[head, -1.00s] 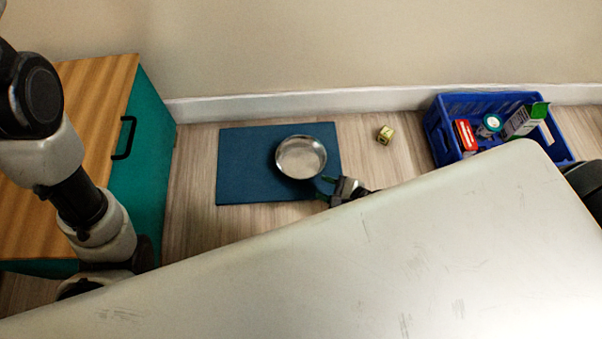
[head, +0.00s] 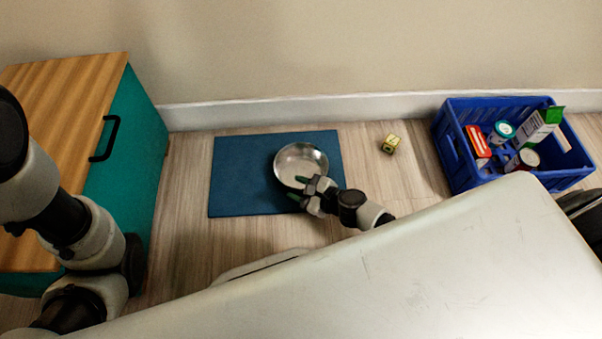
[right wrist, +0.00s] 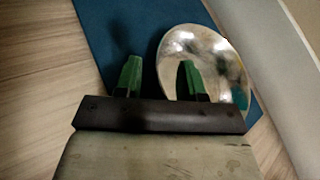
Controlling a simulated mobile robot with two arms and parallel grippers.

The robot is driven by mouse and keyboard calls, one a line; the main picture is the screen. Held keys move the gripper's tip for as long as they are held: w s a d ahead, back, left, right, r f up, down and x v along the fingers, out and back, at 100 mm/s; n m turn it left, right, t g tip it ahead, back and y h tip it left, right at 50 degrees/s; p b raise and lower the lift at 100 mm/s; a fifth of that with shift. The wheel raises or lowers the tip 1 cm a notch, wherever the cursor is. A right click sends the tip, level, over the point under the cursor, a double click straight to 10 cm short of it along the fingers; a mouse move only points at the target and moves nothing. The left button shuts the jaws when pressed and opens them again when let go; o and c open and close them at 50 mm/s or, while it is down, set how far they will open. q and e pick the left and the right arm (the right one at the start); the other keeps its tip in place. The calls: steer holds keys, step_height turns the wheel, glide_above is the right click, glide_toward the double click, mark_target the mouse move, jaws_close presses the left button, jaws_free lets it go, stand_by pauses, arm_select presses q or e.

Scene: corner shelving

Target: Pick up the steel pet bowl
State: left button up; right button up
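The steel pet bowl (head: 296,158) is a shiny, shallow round bowl on the blue mat (head: 235,180), near the mat's right side. My right gripper (head: 299,188) is at the bowl's near rim, its green fingers apart with nothing clearly held. In the right wrist view, the right finger overlaps the bowl (right wrist: 215,60) and the left finger is over the mat (right wrist: 100,25), outside the rim. The gap between the fingers (right wrist: 158,76) lies about at the rim; I cannot tell whether either finger touches it. My left arm is at the left, its gripper out of view.
A blue crate (head: 456,160) with cans and boxes stands at the right. A teal cabinet (head: 125,150) with a wooden top stands at the left. The wall's baseboard (head: 300,107) runs behind.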

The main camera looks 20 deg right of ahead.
steer(key=shift+x, duration=0.8)
steer(key=shift+c, duration=0.5)
jaws_close()
steer(key=shift+s, duration=0.1)
